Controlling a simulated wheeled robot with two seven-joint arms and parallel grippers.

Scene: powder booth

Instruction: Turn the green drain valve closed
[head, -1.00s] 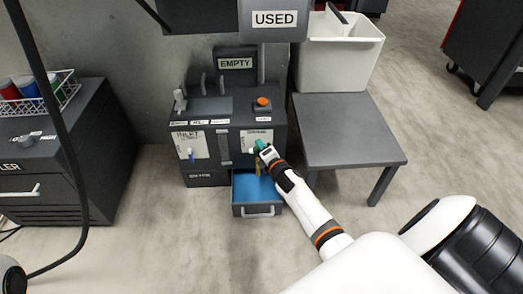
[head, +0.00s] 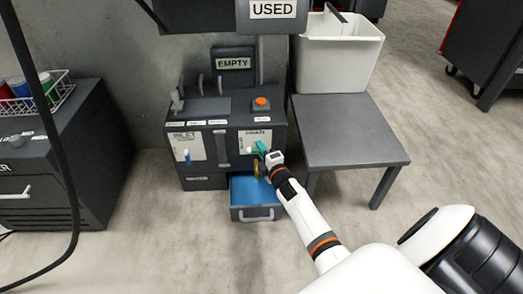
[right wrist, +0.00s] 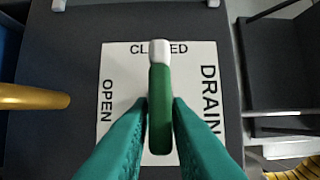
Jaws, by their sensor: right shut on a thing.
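The drain valve has a green lever handle (right wrist: 160,110) with a white tip, seen in the right wrist view in front of a white label plate (right wrist: 112,75). The plate reads CLOSED at the top, OPEN at the left and DRAIN at the right. The lever points up, its white tip over the middle of the word CLOSED. My right gripper (right wrist: 160,112) has its teal fingers on both sides of the lever, shut on it. In the head view my right gripper (head: 261,149) is at the right front of the dark machine (head: 223,147). My left gripper is out of view.
A brass spout (right wrist: 35,96) sticks out beside the plate. Below it is an open drawer with a blue inside (head: 250,190). The blue-handled inlet valve (head: 187,156) is further left. A grey table (head: 345,130) with a white bin (head: 337,60) stands close on the right.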

